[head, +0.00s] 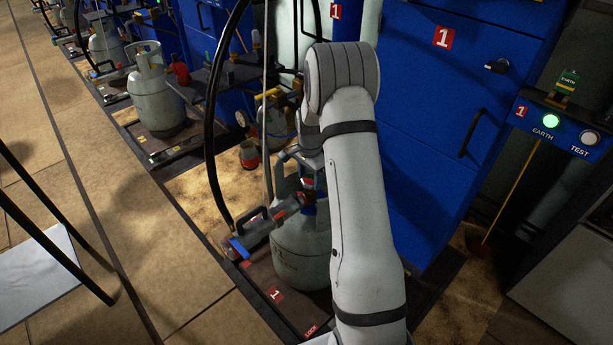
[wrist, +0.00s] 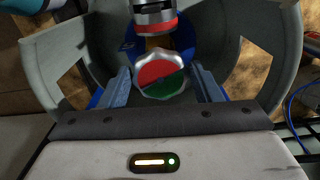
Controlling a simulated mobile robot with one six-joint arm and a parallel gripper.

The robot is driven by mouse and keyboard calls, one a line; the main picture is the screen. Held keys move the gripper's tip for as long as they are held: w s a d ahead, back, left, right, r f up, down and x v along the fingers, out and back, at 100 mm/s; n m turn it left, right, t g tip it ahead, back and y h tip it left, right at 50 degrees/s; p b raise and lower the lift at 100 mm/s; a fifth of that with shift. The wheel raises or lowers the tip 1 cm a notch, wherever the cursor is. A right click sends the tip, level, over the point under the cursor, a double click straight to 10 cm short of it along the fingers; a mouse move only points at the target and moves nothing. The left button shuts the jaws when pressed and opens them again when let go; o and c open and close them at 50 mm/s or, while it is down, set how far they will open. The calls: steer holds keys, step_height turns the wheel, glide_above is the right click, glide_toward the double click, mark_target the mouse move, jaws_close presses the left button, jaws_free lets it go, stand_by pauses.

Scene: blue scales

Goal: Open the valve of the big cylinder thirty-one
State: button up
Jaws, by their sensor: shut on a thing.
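The big grey cylinder (head: 300,255) stands on the scale platform marked 1, partly hidden behind my arm; I cannot read a thirty-one on it. In the wrist view its grey collar (wrist: 65,65) curves around the valve. The valve knob (wrist: 160,74) is round with a wavy rim, red on the upper left and green on the lower right. My gripper (wrist: 162,84) is shut on the valve knob, one finger on each side. A metal fitting with a red ring (wrist: 155,20) is just beyond the knob. In the head view my arm mostly hides the knob and fingers.
A filling tool with a handle (head: 262,226) is beside the cylinder, with a black hose (head: 208,135) rising from it. A blue cabinet (head: 415,150) stands close on the right. Another grey cylinder (head: 152,98) stands farther back. Open floor lies left.

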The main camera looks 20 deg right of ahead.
mark_target(310, 180)
steer(key=shift+s+d+f+n, duration=0.1)
steer(key=shift+s+f+n, duration=0.1)
steer(key=shift+s+n, duration=0.1)
stand_by(1.0)
steer(key=o, duration=1)
steer(key=shift+w+r, duration=0.1)
steer(key=shift+r, duration=0.05)
steer(key=shift+r, duration=0.1)
step_height(310, 180, up, 8)
steer(key=shift+f+p, duration=0.2)
steer(key=shift+p, duration=0.7)
